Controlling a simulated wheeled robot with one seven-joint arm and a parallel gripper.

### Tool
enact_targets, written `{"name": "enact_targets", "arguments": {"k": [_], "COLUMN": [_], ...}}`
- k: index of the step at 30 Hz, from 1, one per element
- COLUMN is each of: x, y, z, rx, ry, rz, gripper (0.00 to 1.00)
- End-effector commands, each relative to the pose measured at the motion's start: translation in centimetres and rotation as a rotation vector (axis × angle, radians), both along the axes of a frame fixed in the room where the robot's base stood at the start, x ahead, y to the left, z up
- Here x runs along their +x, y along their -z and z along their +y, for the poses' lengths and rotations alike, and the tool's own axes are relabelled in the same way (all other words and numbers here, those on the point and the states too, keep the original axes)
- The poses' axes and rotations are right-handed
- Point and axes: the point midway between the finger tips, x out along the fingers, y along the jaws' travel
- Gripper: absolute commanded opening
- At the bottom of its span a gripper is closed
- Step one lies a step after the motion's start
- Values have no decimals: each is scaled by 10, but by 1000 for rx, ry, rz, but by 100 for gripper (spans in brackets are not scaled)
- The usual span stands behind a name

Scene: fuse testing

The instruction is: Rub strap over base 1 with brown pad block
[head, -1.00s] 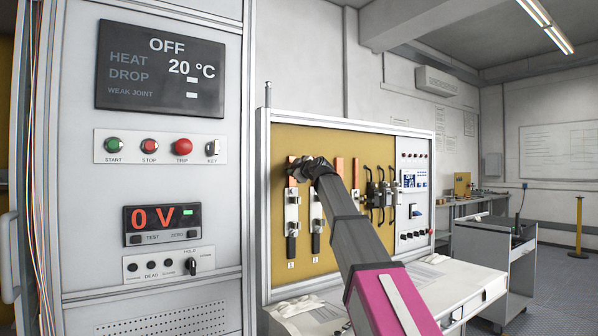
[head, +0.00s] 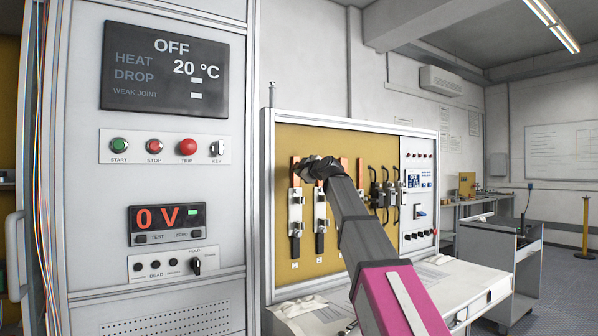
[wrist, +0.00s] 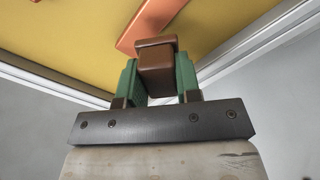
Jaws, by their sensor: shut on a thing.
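My gripper (head: 312,168) is at the upper left of the yellow board, in front of the strap over base 1 (head: 295,167). In the wrist view my gripper (wrist: 158,80) has its green fingers shut on the brown pad block (wrist: 156,62). A copper strap (wrist: 150,22) runs just beyond the block in that view. The block overlaps the strap's lower end there; I cannot tell whether they touch. In the head view the block is hidden by the dark gripper. Base 1 (head: 296,224) is the leftmost fuse base, below its strap.
Base 2 (head: 320,225) stands just right of base 1, and my arm crosses in front of the board. Black cables (head: 385,195) hang farther right. A bench top (head: 440,285) lies below the board. The grey cabinet (head: 80,230) stands at left, its display reading OFF.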

Motion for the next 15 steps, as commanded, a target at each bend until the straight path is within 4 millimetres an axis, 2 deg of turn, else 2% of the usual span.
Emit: {"name": "enact_targets", "arguments": {"k": [6,15], "x": [-16,-17], "y": [1,0], "z": [-10,-12], "rx": [0,0], "ry": [0,-1], "rz": [0,1], "gripper": [9,9]}}
